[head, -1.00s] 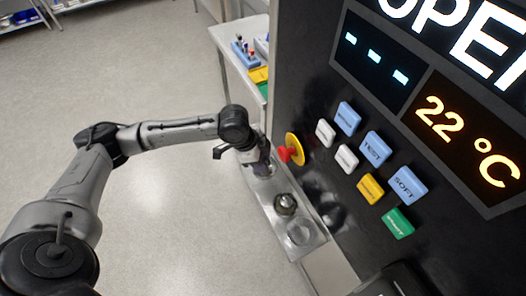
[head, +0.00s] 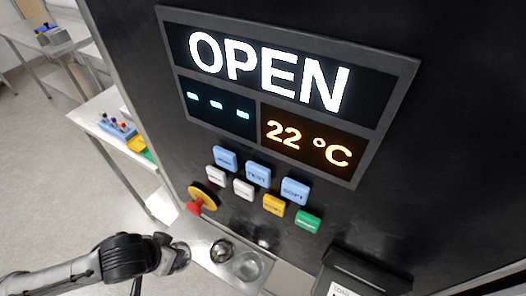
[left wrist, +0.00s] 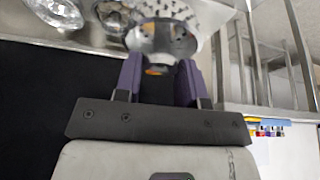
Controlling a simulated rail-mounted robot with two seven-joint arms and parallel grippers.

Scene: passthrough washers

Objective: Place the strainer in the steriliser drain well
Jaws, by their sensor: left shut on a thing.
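In the head view my left gripper (head: 176,260) is low at the left of the metal shelf, and the strainer is not clear there. The steriliser (head: 375,120) fills the middle and right, its display reading OPEN and 22 °C. I cannot make out the drain well. My right gripper is not in view.
A metal shelf (head: 205,262) below the panel holds a dark round metal piece (head: 222,250) and a shallow round dish (head: 248,266). A red knob on yellow (head: 200,200) and several buttons (head: 258,173) stick out above it. A side table (head: 95,112) stands left.

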